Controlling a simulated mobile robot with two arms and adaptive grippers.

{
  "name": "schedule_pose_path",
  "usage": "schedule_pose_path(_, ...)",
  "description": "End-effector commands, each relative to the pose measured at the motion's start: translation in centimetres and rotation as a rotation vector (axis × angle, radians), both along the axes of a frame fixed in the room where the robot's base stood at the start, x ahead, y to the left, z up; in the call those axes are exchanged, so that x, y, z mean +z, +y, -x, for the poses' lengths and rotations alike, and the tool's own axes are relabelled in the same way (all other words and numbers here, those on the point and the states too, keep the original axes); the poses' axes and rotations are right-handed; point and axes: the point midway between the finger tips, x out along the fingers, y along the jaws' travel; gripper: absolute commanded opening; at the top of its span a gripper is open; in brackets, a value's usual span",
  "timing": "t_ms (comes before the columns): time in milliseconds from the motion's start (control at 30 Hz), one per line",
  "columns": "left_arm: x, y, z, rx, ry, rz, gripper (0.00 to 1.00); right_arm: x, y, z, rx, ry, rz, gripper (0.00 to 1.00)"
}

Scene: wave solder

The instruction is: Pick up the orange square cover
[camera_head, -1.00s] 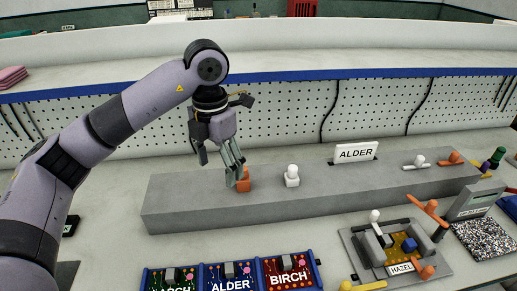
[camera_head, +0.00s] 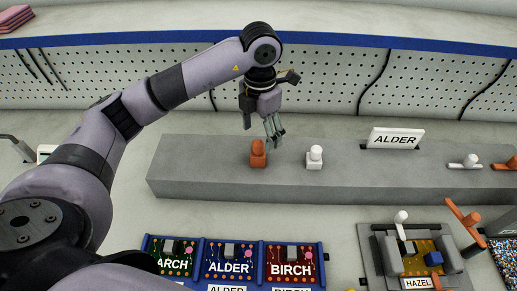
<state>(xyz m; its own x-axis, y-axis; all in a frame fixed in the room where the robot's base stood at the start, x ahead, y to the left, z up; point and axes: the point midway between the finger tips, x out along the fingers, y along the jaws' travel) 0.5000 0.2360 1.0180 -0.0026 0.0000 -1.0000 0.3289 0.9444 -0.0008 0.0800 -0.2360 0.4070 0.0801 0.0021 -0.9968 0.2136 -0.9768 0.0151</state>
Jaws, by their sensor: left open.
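The orange square cover (camera_head: 258,155) stands upright on the grey block, near its left part. It has a square base and a rounded knob on top. My left gripper (camera_head: 262,128) is open just above and behind the cover, with its fingers pointing down. One finger is left of the knob and the others are to its right. I cannot tell whether any finger touches it. My right gripper does not show.
Labelled boards (camera_head: 230,262) lie in front. A HAZEL fixture (camera_head: 415,255) stands front right. A pegboard (camera_head: 330,80) rises behind.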

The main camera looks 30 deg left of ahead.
Motion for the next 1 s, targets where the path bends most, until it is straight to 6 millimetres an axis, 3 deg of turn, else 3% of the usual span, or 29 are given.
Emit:
schedule_pose_path(200,-2.6,0.0,0.1,-0.001,0.001,0.0,0.69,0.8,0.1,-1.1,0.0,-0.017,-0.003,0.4)
schedule_pose_path(367,-3.6,0.1,0.2,0.001,0.003,-0.001,0.69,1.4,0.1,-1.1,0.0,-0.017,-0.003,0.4)
schedule_pose_path(633,-7.4,0.3,0.5,0.002,0.0,0.001,0.69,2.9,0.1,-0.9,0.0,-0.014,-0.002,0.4)
schedule_pose_path(933,-8.0,0.3,0.4,0.001,-0.004,0.001,0.69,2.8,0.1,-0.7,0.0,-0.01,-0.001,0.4)
schedule_pose_path(1000,-8.0,0.3,0.4,0.001,-0.004,0.001,0.65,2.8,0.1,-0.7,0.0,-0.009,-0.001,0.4)
